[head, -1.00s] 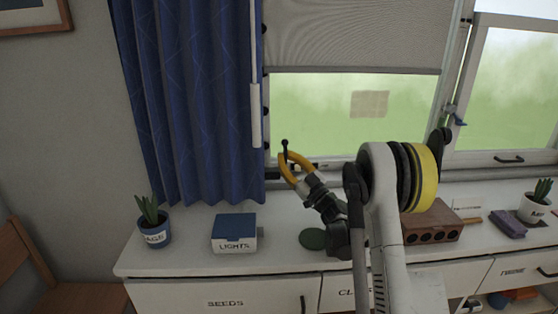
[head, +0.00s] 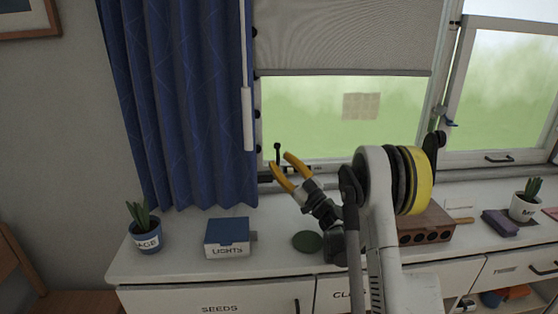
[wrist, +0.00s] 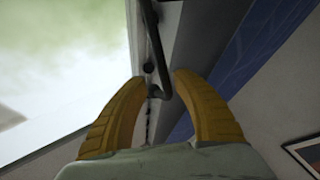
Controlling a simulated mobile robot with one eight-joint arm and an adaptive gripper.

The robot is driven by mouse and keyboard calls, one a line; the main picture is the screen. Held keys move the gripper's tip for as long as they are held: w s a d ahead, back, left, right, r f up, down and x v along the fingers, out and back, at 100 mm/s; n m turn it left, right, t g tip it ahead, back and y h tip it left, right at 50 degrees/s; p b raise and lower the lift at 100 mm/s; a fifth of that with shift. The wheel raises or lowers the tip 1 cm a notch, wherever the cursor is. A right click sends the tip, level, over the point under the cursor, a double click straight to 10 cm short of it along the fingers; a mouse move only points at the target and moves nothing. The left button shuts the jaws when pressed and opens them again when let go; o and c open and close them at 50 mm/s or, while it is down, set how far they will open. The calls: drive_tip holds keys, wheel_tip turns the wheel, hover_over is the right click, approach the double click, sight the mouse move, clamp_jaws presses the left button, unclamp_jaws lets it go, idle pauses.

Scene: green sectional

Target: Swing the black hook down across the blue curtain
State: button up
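The blue curtain (head: 185,110) hangs gathered at the left side of the window; part of it shows in the wrist view (wrist: 250,45). The black hook (head: 278,152) shows as a short dark upright piece with a knobbed top, right of the curtain's lower edge. In the wrist view the hook (wrist: 157,50) is a dark rod with a bent end between my fingertips. My gripper (head: 280,160) has two yellow fingers spread apart around the hook. Its fingers also show in the wrist view (wrist: 160,78). I cannot tell whether either finger touches the hook.
A white cabinet top (head: 180,268) runs below the window. On it stand a potted plant (head: 146,236), a blue-lidded box (head: 228,236), a green disc (head: 307,241) and a brown block with holes (head: 427,224). A white wand (head: 247,118) hangs beside the curtain.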

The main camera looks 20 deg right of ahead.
drive_tip(key=s+d, duration=0.2)
drive_tip(key=s, duration=0.5)
drive_tip(key=s+d+f, duration=0.1)
drive_tip(key=s+d, duration=0.2)
drive_tip(key=s, duration=0.4)
drive_tip(key=shift+s+f, duration=0.3)
drive_tip(key=shift+d, duration=0.1)
drive_tip(key=shift+c, duration=0.5)
